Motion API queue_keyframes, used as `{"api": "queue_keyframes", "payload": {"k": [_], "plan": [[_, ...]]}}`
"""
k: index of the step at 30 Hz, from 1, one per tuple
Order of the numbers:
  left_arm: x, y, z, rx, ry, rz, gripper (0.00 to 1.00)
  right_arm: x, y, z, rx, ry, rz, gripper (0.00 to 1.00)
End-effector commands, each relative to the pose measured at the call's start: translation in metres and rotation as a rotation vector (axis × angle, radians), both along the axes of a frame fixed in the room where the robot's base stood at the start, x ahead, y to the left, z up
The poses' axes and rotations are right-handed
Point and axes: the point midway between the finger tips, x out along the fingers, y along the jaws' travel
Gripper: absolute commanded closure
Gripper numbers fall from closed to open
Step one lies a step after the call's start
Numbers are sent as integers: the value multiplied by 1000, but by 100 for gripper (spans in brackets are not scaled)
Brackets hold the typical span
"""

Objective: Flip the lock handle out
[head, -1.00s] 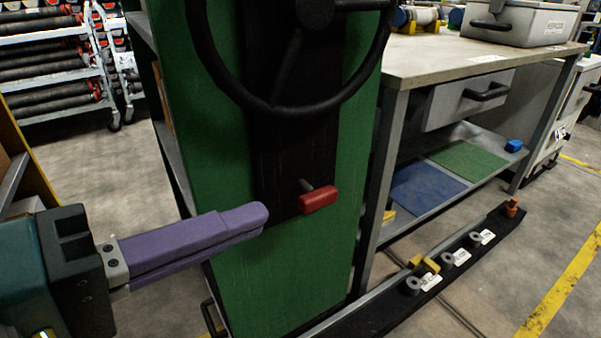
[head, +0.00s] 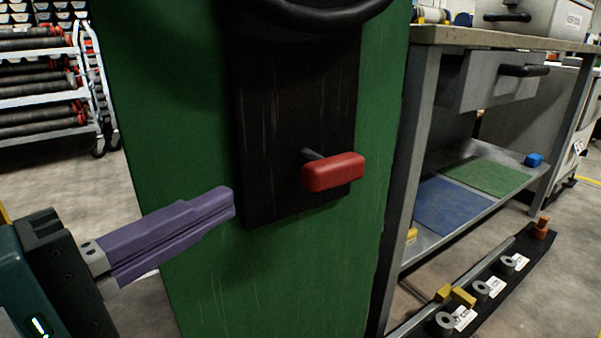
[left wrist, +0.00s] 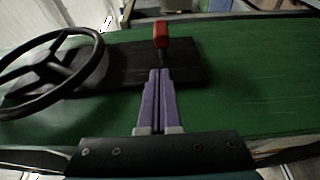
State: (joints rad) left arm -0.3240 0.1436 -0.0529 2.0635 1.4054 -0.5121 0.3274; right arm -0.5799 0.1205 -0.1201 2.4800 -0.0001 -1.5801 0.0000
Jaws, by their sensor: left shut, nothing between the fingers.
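The lock handle is a red block grip (head: 333,172) on a short dark stem. It stands out from the black plate (head: 285,190) on the front of the green cabinet (head: 290,270). My left gripper (head: 232,203), with purple fingers, is shut and empty, to the left of the red grip and a little lower, apart from it. In the left wrist view the shut fingers (left wrist: 159,72) point at the black plate, and the red grip (left wrist: 161,34) shows just beyond their tips. My right gripper is not in view.
A black handwheel (head: 320,15) sits above the lock handle; it also shows in the left wrist view (left wrist: 60,75). A workbench (head: 500,38) with a drawer and lower shelf stands to the right. A dark rail (head: 490,285) with grey rings and yellow blocks lies on the floor.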

Motion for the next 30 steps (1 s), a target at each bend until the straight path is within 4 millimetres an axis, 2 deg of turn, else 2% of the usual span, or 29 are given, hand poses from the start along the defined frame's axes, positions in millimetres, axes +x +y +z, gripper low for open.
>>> {"api": "queue_keyframes", "payload": {"k": [5, 8, 18, 22, 30], "plan": [[2, -1, 0, 1, -1, 0, 100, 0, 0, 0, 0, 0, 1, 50], [10, -6, 1, 1, -3, 1, 100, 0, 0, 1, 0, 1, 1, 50], [59, -41, 0, -3, -2, -1, 100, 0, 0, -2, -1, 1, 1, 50], [73, -51, -1, 0, -1, 0, 100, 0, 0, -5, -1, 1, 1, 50], [82, -58, -1, 3, 1, -1, 100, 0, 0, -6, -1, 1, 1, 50]]}}
